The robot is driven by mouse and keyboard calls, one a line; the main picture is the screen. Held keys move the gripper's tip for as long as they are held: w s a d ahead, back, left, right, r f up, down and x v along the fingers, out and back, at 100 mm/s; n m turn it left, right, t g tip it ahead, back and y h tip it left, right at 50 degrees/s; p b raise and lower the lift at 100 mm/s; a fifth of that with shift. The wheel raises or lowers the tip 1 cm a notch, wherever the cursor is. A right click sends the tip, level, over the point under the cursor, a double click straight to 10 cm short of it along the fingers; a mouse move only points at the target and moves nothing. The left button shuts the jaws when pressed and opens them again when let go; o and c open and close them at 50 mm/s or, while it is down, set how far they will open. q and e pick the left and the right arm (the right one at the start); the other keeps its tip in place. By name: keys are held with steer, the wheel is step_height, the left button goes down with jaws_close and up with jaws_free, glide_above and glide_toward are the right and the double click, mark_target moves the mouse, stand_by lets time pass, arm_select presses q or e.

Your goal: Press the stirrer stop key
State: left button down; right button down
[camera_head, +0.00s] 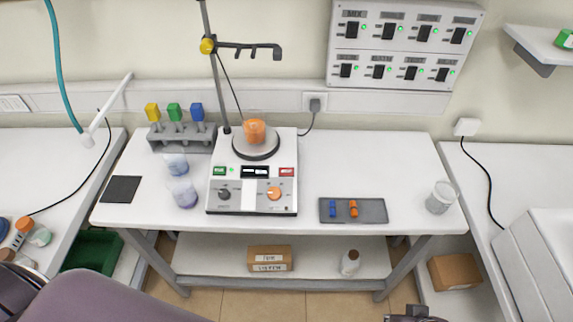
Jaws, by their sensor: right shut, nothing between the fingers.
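The stirrer (252,207) stands at the middle of the white table. Its front has a green key (219,171) at left, a dark display (254,172) in the middle and a red key (287,171) at right, which looks like the stop key; the lettering is too small to read. A dark knob and an orange knob (274,193) sit below. An orange vessel (254,130) stands on the round plate. My right gripper (412,314) shows only partly at the bottom edge, shut and empty, well below and right of the stirrer. My left gripper is not in view.
A grey tray (374,211) with blue and orange pieces lies right of the stirrer. A glass beaker (440,198) stands at the table's right end. Two beakers and a rack (169,142) stand left. A stand rod rises behind the stirrer. A switch panel (402,45) hangs above.

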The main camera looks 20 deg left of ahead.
steer(key=w+a+r+n+t+y, duration=0.1)
steer(key=w+a+r+y, duration=0.1)
steer(key=w+a+r, duration=0.4)
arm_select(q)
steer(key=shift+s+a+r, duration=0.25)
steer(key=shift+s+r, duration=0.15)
arm_select(e)
step_height(320, 180, up, 14)
steer(key=n+y, duration=0.6)
steer(key=y, duration=0.1)
glide_above(286, 172)
steer(key=s+d, duration=0.2)
steer(key=s, duration=0.2)
steer(key=shift+f+g, duration=0.2)
steer(key=shift+g, duration=0.1)
